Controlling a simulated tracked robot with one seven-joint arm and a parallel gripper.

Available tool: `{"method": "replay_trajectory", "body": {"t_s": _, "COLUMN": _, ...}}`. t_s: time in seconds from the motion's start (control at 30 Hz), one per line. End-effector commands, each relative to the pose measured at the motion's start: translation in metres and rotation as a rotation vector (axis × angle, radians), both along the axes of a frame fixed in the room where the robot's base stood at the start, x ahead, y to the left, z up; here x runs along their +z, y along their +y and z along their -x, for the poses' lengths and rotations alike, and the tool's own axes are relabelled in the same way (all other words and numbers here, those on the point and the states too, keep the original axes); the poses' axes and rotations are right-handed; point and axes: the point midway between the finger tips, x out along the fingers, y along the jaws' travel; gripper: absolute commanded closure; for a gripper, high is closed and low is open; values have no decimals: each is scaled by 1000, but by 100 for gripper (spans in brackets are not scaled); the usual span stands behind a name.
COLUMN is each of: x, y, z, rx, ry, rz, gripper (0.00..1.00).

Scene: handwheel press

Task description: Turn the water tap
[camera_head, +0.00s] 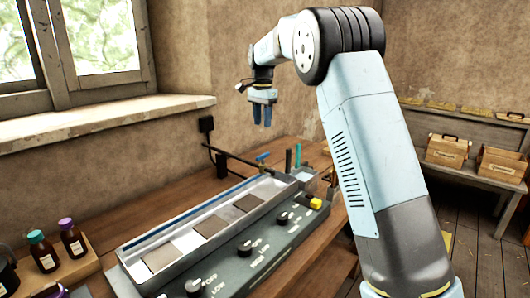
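A small blue handle (262,157), which looks like the water tap's, sits by a thin dark pipe (240,158) behind the long grey panel. My gripper (262,120) points straight down and hangs in the air above the blue handle, apart from it. Its two blue fingers are parted with a narrow gap, and nothing shows between them. My arm reaches over from the right. The tap's spout and the exact shape of the handle are too small to make out.
The long grey panel (258,262) has several black knobs and a shallow tray with square plates. Thin teal and dark green upright items (298,155) stand right of the handle. Bottles (71,238) stand at the left. Wooden boxes (447,150) sit on a bench at the back right.

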Motion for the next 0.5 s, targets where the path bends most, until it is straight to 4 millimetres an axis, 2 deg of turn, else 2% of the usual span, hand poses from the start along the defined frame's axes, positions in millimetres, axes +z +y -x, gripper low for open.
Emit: {"method": "replay_trajectory", "body": {"t_s": 0.5, "x": -89, "y": -1, "z": 1, "rx": 1, "ry": 4, "rz": 1, "gripper": 62}}
